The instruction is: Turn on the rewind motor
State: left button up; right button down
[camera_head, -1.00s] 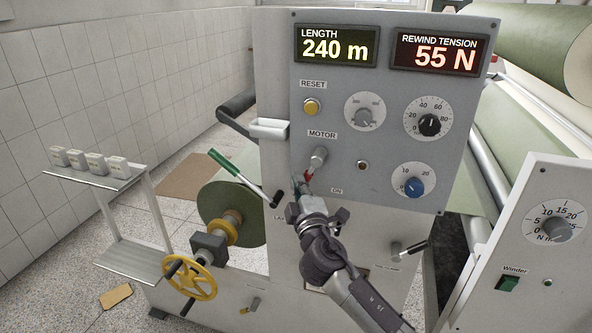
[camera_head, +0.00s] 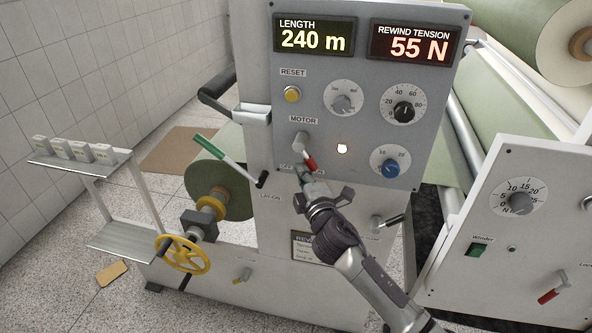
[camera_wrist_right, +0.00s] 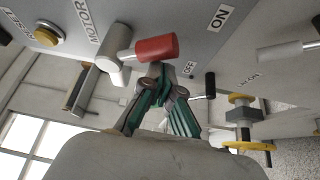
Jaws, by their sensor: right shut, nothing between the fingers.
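The motor switch is a grey lever (camera_head: 301,140) with a red tip (camera_head: 310,162), below the MOTOR label on the grey panel. The lever leans down and right, towards the ON label. The lamp (camera_head: 342,149) to its right glows. My right gripper (camera_head: 303,172) is shut and empty, just below and left of the red tip. In the right wrist view the fingertips (camera_wrist_right: 158,72) are close beside the red tip (camera_wrist_right: 156,48); I cannot tell whether they touch. The OFF label is partly hidden behind the fingers in the head view. My left gripper is not in view.
A reset button (camera_head: 292,94) and several dials, one blue (camera_head: 390,167), share the panel. A green-handled lever (camera_head: 214,150) sticks out at the left, above a yellow handwheel (camera_head: 183,254). A winder cabinet (camera_head: 540,215) stands at the right.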

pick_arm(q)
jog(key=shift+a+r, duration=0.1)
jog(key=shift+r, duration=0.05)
pick_arm(e)
jog(key=shift+d+r, duration=0.2)
jog(key=shift+d, duration=0.3)
jog(key=shift+w, duration=0.1)
